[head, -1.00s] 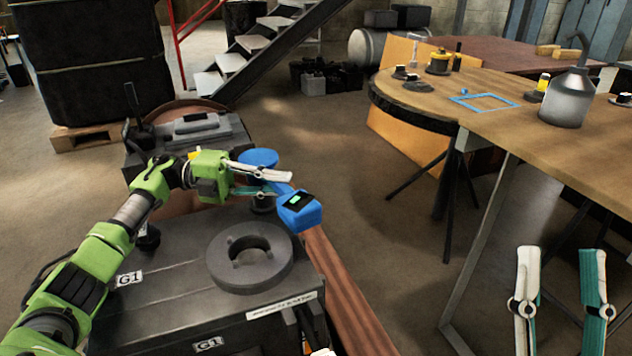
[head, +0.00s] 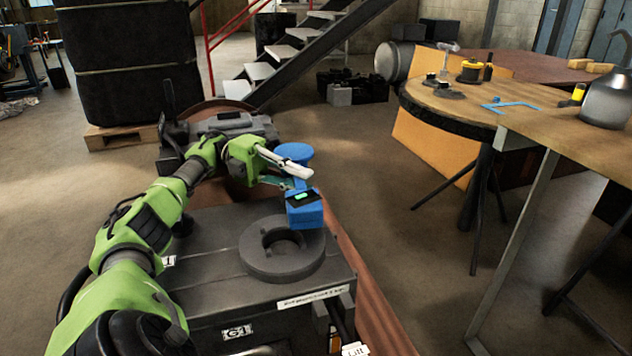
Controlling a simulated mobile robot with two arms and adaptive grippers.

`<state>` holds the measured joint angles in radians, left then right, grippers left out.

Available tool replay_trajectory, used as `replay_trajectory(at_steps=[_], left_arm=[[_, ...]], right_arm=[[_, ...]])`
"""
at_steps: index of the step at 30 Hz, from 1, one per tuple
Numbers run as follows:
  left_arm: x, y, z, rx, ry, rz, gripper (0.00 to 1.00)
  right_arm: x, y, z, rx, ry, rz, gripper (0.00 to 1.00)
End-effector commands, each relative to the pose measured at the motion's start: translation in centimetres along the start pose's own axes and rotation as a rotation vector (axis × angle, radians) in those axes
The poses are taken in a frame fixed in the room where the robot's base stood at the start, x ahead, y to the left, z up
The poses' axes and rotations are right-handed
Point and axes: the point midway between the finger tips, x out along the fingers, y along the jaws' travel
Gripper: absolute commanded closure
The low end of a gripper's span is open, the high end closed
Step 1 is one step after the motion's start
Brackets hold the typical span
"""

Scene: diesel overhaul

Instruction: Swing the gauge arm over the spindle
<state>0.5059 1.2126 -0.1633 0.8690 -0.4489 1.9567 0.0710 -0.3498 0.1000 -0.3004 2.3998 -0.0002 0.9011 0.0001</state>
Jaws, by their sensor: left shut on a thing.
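The blue gauge arm (head: 303,188) stands at the far side of the grey machine, with a round blue cap (head: 295,152) at its pivot end. Its blue box-shaped head (head: 305,213) has a black top with a green display. The head overlaps the far right rim of the spindle in the picture, short of the center hole. The spindle is a thick dark grey ring (head: 270,263) on top of the machine. My left gripper (head: 300,178) is shut on the gauge arm, between the cap and the head. The finger contact is partly hidden. My right gripper is out of view.
The grey machine top (head: 205,260) carries G1 labels. A wooden table (head: 560,130) with a blue frame (head: 508,106), a metal can (head: 607,100) and small parts stands at the right. Open floor lies between machine and table. Stairs (head: 285,65) rise behind.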

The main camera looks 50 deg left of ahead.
Motion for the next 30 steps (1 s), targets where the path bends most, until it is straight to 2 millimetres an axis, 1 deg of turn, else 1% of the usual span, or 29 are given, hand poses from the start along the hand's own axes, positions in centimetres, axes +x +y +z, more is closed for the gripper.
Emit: replay_trajectory(at_steps=[4,14,15,16,17,26,29,30], left_arm=[[-0.3,0.0,-0.2,0.0,0.0,0.0,1.0],[-0.3,0.0,-0.2,0.0,0.0,0.0,1.0],[-0.3,0.0,-0.2,0.0,0.0,0.0,0.78],[-0.3,0.0,-0.2,0.0,0.0,0.0,0.7],[-0.3,0.0,-0.2,0.0,0.0,0.0,0.68],[-0.3,0.0,-0.2,0.0,0.0,0.0,0.68],[-0.4,-0.6,-0.2,0.003,0.0,0.001,0.68],[-0.4,-1.0,-0.2,0.004,0.0,0.001,0.68]], right_arm=[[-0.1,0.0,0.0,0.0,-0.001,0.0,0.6],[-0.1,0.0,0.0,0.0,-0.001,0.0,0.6],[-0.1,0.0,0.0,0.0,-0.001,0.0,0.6],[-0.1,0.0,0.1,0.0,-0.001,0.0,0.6],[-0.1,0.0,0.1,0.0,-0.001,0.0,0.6],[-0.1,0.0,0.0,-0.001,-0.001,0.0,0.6],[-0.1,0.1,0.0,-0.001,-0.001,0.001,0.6],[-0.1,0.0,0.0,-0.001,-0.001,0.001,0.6]])
